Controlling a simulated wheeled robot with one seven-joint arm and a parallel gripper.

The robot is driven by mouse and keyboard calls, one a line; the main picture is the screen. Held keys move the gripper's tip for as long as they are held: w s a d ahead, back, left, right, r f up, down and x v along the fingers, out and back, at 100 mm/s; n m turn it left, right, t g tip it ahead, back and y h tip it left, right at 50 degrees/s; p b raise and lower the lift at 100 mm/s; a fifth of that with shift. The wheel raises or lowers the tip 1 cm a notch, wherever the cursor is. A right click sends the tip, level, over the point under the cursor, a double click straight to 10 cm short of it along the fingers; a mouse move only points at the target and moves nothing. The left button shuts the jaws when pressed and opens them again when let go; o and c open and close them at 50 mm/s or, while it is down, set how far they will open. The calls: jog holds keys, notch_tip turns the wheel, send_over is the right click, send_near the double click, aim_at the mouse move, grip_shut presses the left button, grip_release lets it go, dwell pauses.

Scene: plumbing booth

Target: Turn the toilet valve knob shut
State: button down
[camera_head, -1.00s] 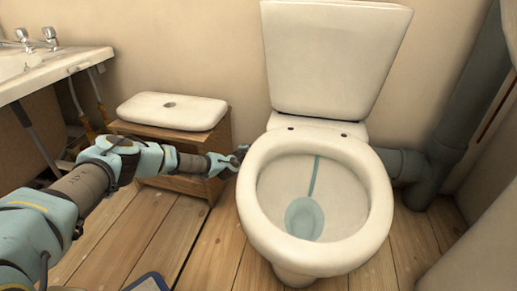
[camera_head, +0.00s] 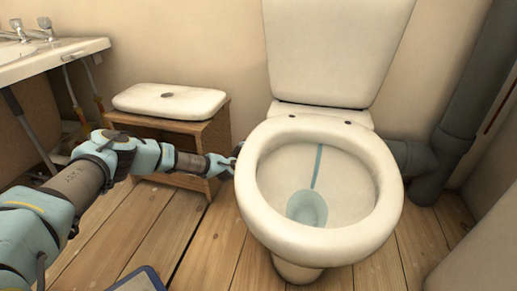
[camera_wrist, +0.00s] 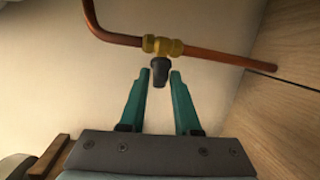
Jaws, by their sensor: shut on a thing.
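The valve's dark knob (camera_wrist: 158,66) hangs from a brass valve body (camera_wrist: 163,45) on a copper pipe in the wrist view. My gripper (camera_wrist: 159,75) has its two teal fingers on either side of the knob and is shut on it at the fingertips. In the head view, my gripper (camera_head: 236,157) reaches in low beside the left side of the toilet (camera_head: 253,210). The knob is too small and hidden to make out there.
A wooden cabinet (camera_head: 218,135) with a white lid (camera_head: 170,99) on top stands left of the toilet. A sink (camera_head: 50,62) is at far left. A grey drain pipe (camera_head: 465,100) rises at right.

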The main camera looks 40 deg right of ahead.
jog(key=shift+f+m+t+h+b, duration=0.15)
jog(key=shift+m+t+h+b, duration=0.4)
jog(key=shift+b, duration=0.7)
jog(key=c, duration=0.8)
grip_release()
jog(key=p+v, duration=0.5)
jog(key=v, duration=0.5)
jog(key=shift+a, duration=0.45)
